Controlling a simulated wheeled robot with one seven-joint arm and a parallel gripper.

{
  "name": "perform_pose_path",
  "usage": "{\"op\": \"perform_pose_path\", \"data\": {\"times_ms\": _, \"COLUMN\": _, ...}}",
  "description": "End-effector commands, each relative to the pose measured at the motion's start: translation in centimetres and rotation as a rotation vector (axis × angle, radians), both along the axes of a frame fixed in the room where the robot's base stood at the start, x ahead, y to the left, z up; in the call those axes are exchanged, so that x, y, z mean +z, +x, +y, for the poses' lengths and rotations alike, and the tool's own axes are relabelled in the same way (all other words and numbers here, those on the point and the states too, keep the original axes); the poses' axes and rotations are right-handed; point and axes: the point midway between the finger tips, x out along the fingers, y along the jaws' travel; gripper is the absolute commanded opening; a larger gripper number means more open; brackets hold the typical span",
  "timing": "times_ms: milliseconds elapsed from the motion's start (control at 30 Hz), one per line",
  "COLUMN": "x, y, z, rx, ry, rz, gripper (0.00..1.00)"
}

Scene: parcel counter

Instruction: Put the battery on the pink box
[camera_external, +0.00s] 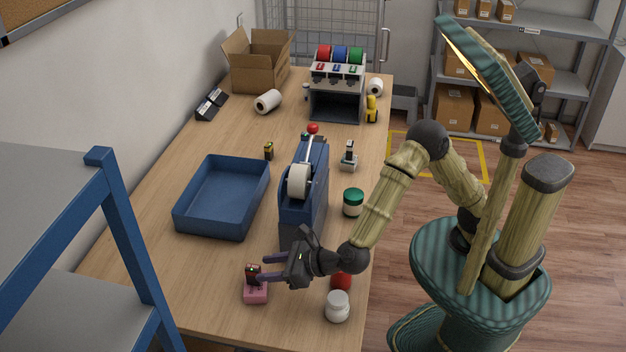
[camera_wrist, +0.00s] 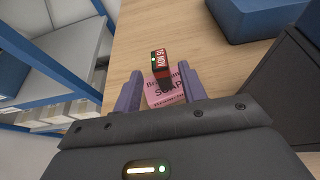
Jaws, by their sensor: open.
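The battery (camera_external: 253,271) is a small dark block with a red label and a green light on its end. It appears to stand upright on the pink box (camera_external: 256,293), which lies on the table near the front. The battery's contact with the box is partly hidden.
A blue tray (camera_external: 222,197) and a blue dispenser (camera_external: 305,196) with a white roll stand behind my gripper. A white jar (camera_external: 337,306), a red item (camera_external: 341,281) and a green-lidded jar (camera_external: 353,202) stand along the right edge. A small dark-and-orange block (camera_external: 269,151) stands behind the tray.

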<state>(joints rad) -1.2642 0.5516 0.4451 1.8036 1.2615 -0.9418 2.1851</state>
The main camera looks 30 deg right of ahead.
Motion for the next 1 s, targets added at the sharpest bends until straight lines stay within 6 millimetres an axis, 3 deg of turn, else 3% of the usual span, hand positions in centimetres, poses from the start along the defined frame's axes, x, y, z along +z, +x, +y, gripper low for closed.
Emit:
{"op": "perform_pose_path", "data": {"times_ms": 100, "x": 1.0, "y": -1.6, "z": -1.6, "rx": 0.002, "ry": 0.002, "rz": -0.001, "gripper": 0.42}}
{"op": "perform_pose_path", "data": {"times_ms": 333, "x": 2.0, "y": -3.4, "z": -3.4, "rx": 0.000, "ry": 0.001, "rz": 0.001, "gripper": 0.42}}
{"op": "perform_pose_path", "data": {"times_ms": 1000, "x": 2.1, "y": -3.5, "z": -3.6, "rx": -0.001, "ry": 0.000, "rz": 0.000, "gripper": 0.42}}
